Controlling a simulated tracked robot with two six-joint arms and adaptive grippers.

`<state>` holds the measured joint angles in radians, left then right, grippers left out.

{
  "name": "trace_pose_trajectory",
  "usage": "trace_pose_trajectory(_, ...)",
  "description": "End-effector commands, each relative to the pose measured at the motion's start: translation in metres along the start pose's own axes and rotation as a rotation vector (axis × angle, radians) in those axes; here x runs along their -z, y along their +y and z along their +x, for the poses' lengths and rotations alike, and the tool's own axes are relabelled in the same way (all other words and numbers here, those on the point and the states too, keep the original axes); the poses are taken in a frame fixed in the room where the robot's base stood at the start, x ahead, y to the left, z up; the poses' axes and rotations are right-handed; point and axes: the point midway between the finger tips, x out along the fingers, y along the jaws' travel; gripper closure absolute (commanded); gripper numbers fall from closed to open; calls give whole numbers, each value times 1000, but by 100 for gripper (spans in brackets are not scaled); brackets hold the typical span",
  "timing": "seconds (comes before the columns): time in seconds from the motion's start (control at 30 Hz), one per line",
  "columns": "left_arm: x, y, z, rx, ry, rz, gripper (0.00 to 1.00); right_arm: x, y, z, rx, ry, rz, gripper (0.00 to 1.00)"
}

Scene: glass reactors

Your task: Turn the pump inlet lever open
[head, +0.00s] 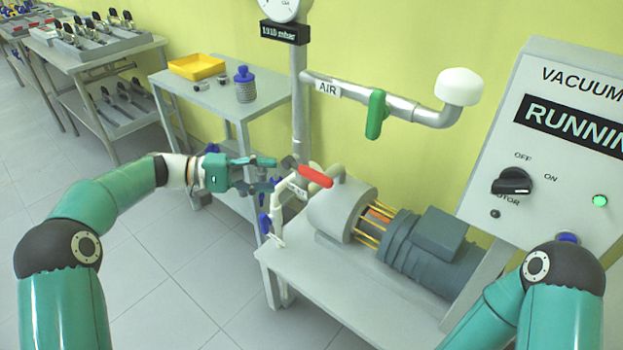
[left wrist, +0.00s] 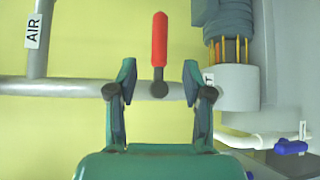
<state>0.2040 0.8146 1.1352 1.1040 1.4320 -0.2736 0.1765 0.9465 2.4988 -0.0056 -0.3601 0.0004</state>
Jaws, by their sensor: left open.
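The red lever (head: 315,176) sits on the pump's inlet pipe, beside the light grey pump (head: 338,207). In the left wrist view the red lever (left wrist: 159,45) stands straight up, crosswise to the grey horizontal pipe (left wrist: 70,88). My left gripper (head: 272,172) is open and empty just left of the lever, pointing at it. In the left wrist view its fingers (left wrist: 159,75) stand on either side of the lever with gaps, and I see no contact. My right arm shows at the lower right, but its gripper is out of view.
A green lever (head: 376,114) hangs from the AIR pipe (head: 415,110) above. The vacuum panel (head: 550,120) reads RUNNING, with a lit green lamp. A side table (head: 212,95) carries a yellow tray (head: 197,67) and a blue-capped bottle (head: 245,86).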

Motion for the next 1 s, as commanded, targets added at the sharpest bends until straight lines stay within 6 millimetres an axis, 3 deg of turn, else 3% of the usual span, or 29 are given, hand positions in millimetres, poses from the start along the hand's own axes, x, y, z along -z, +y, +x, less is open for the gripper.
trace_pose_trajectory(0.3,0,-1,71,0,-3,-1,50,0,1,3,0,0,0,57)
trace_pose_trajectory(0.5,0,-1,100,0,-1,-1,50,0,1,4,0,0,0,57)
trace_pose_trajectory(0.7,0,-1,112,0,0,-1,50,0,1,4,0,0,0,57)
trace_pose_trajectory(0.97,0,-1,113,0,1,-1,50,0,1,4,0,0,0,57)
trace_pose_trajectory(1.0,0,-1,112,0,1,-1,54,0,1,4,0,0,0,57)
